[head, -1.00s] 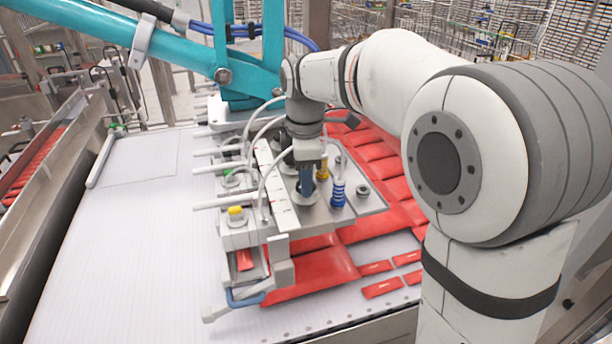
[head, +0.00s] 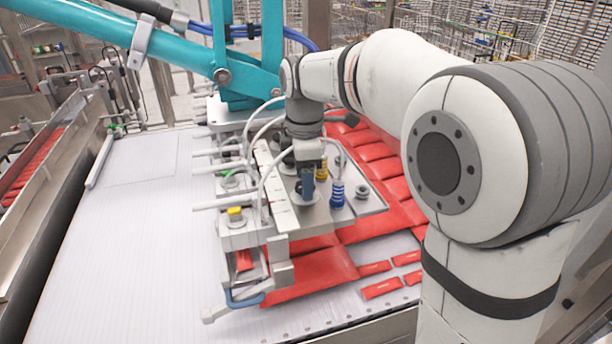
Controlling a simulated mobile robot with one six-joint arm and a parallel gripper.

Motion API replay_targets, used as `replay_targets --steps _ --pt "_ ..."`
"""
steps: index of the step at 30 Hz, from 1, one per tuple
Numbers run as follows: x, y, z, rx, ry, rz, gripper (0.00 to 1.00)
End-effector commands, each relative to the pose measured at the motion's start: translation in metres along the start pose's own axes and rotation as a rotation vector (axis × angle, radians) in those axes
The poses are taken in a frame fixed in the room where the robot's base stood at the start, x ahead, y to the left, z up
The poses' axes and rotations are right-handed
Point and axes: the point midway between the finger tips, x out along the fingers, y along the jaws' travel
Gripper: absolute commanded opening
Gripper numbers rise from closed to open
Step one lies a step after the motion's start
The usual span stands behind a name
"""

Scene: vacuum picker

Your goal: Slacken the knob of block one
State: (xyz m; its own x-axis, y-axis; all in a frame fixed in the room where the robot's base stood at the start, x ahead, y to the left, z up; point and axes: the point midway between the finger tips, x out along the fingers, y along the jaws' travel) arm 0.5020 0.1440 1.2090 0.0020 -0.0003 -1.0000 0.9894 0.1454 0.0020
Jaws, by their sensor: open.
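My gripper (head: 307,182) points down over the middle of the picker head's metal plate (head: 320,222). It is open, and I see nothing held between its jaws. A yellow knob (head: 235,212) sits on a grey block at the near left of the head. A green knob (head: 230,180) sits on another block behind it, partly covered by hoses. Both knobs are to the left of my gripper and apart from it. No label shows which block is block one. Parts of the head behind my wrist are hidden.
A teal arm (head: 110,40) stands behind. Red packs (head: 380,160) lie under and right of the head. The white belt (head: 120,240) is clear on the left.

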Motion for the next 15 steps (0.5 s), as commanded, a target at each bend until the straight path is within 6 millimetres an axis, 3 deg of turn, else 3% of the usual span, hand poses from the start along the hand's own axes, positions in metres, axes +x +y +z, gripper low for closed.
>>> replay_targets --steps 7,15 --pt "-0.008 0.001 0.0 0.0 0.001 0.002 0.59" --pt "-0.052 0.001 0.0 0.0 0.001 0.004 0.59"
